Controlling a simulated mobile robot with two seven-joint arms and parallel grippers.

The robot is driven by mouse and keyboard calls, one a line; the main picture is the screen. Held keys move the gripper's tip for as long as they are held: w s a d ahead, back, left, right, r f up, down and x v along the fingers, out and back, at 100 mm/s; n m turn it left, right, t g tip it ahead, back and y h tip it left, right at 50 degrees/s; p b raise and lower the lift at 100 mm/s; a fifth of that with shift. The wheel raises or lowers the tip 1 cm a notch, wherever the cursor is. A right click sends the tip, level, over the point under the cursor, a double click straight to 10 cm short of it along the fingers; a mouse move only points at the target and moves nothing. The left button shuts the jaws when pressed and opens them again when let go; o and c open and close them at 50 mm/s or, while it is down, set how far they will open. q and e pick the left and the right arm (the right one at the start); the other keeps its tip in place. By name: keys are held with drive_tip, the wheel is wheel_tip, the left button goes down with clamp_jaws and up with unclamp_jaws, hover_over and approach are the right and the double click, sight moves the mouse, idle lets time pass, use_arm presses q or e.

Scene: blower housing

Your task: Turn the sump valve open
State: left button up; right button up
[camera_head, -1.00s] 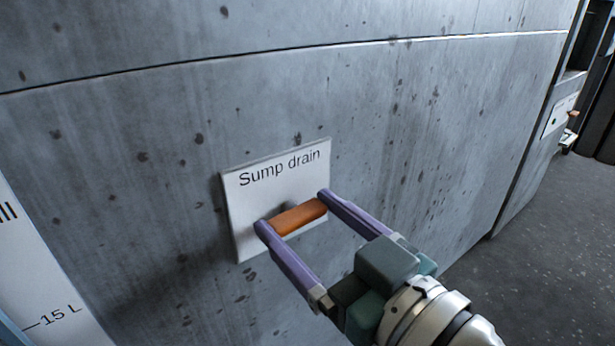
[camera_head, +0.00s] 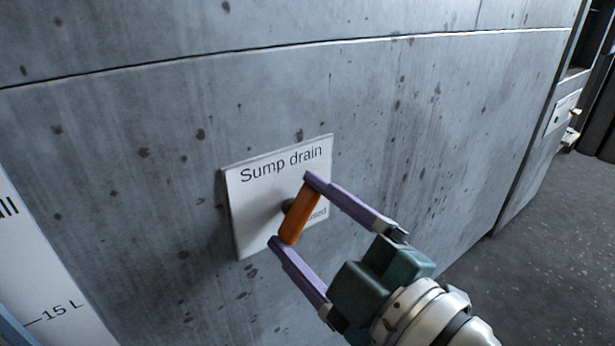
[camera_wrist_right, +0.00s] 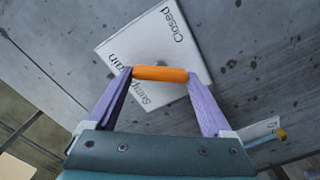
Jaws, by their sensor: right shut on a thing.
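The sump valve's orange handle (camera_head: 301,213) stands out from a white plate (camera_head: 258,205) marked "Sump drain" on the concrete wall. The handle now sits steeply slanted, its upper end to the right. My right gripper (camera_head: 295,211) is shut on the handle, with one purple finger at each end. The right wrist view shows the orange handle (camera_wrist_right: 160,73) between the two fingertips, in front of the plate (camera_wrist_right: 190,50), where the word "Closed" is readable. In the head view the lower word is partly hidden by the handle and finger. My left gripper is not in view.
A white scale (camera_head: 40,285) marked "15 L" is at the lower left. Another white plate with a small orange part (camera_head: 565,110) is on the far right. Open dark floor (camera_head: 520,260) lies to the right of the wall.

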drive_tip(key=n, duration=0.4)
drive_tip(key=shift+f+b, duration=0.15)
drive_tip(key=shift+b, duration=0.25)
drive_tip(key=shift+n, duration=1.6)
drive_tip(key=o, duration=1.1)
drive_tip(key=shift+o, duration=0.2)
drive_tip(key=shift+s, duration=0.1)
drive_tip(key=shift+s+d, duration=0.15)
drive_tip(key=shift+s, duration=0.05)
drive_tip(key=p+v, duration=0.1)
drive_tip(key=v, duration=0.8)
drive_tip(key=shift+s+p, duration=0.15)
drive_tip(key=shift+p, duration=0.2)
